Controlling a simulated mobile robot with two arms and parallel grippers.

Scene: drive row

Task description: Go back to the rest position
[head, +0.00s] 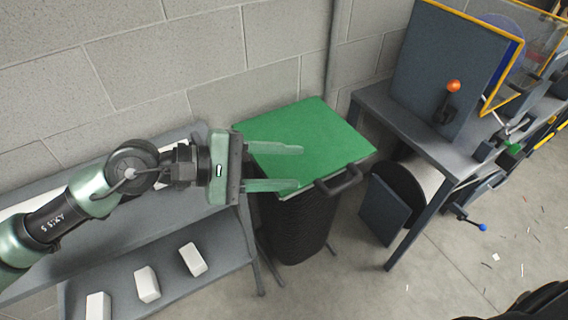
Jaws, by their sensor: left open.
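My left gripper (287,167) comes in from the left on a green and black arm. Its two pale green fingers are spread apart with nothing between them. They point to the right, in front of the green lid of a black bin (302,225) in this view. I cannot tell how far above the lid they are. My right gripper does not show.
A grey two-level bench (176,210) stands at the left, with white blocks (147,284) on its lower shelf. At the right is a grey table (423,130) with a machine and an orange-knobbed lever (449,95). Open floor (370,290) lies at the bottom, with scraps at right.

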